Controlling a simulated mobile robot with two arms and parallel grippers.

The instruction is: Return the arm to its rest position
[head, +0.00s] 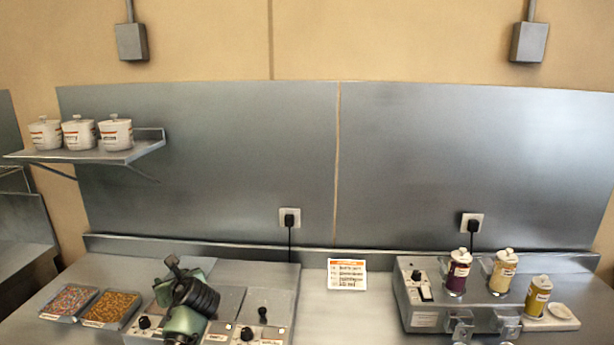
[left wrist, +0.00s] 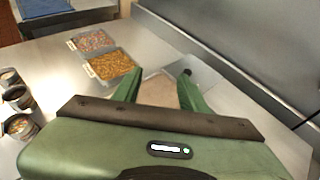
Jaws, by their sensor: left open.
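My left gripper (head: 184,272) is over the left part of the counter in the head view, in front of the grey control box. In the left wrist view its two green fingers (left wrist: 158,84) stand apart with nothing between them, above a pale panel on the steel surface. The gripper is open and empty. My arm hides part of the control box in the head view. My right gripper is in neither view.
Two topping trays, one multicoloured (head: 69,301) and one orange-brown (head: 111,310), lie left of the gripper. A dispenser box (head: 425,303) with lidded jars (head: 458,272) stands right. A shelf (head: 92,155) holds white pots. The counter's middle (head: 350,315) is clear before a small card (head: 347,274).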

